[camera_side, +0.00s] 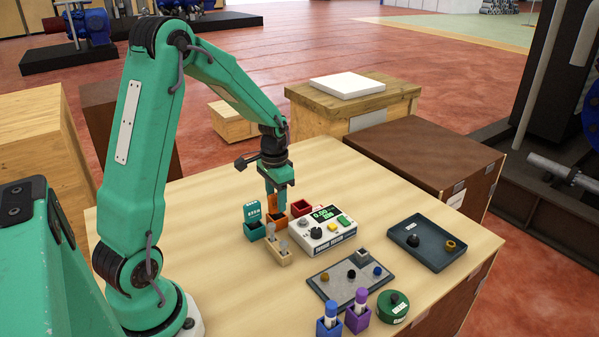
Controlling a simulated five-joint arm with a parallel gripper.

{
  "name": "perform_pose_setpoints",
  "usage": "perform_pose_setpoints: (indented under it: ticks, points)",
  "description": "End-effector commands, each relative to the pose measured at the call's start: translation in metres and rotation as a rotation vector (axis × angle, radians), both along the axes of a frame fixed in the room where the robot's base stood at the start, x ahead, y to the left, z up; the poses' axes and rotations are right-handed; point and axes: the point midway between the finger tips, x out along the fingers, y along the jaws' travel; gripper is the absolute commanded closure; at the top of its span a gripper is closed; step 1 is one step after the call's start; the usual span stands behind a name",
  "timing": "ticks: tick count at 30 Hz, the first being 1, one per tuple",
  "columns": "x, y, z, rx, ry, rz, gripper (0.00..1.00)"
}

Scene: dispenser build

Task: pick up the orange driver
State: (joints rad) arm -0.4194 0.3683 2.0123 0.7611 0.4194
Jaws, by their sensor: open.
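The orange driver (272,203) stands upright in an orange square holder (277,221) in the row of coloured holders. Only a narrow part of its body shows. My gripper (277,198) points down right at the driver, with its jaws open. A teal finger covers part of the driver on the right side. I cannot tell from this view whether the fingers touch it.
A teal driver (253,211) stands to the left, a red holder (300,208) to the right. The table's left front is clear.

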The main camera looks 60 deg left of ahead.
Motion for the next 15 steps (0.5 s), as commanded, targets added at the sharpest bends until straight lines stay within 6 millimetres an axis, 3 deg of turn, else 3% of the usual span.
perform_pose_setpoints:
  ticks: [9,15]
  points:
    - [0.0,0.0,0.0003,0.0,0.0,0.0,0.59]
    - [0.0,0.0,0.0004,0.0,0.0,0.0,0.98]
